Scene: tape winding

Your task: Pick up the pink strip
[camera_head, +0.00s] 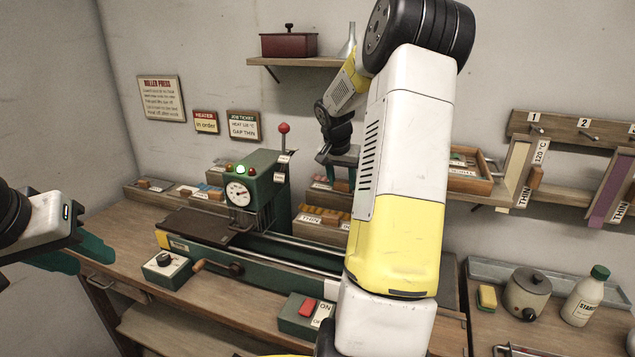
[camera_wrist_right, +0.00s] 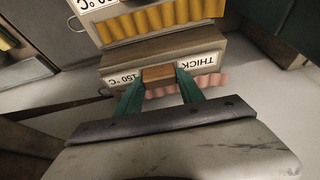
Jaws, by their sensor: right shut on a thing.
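A green roller press (camera_head: 255,190) with a gauge and red-knobbed lever stands on the bench. A yellow corrugated strip (camera_wrist_right: 160,19) lies in a neighbouring tray. A wall rack (camera_head: 570,140) with hung strips, a pot (camera_head: 526,292) and a white bottle (camera_head: 585,298) are at right.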

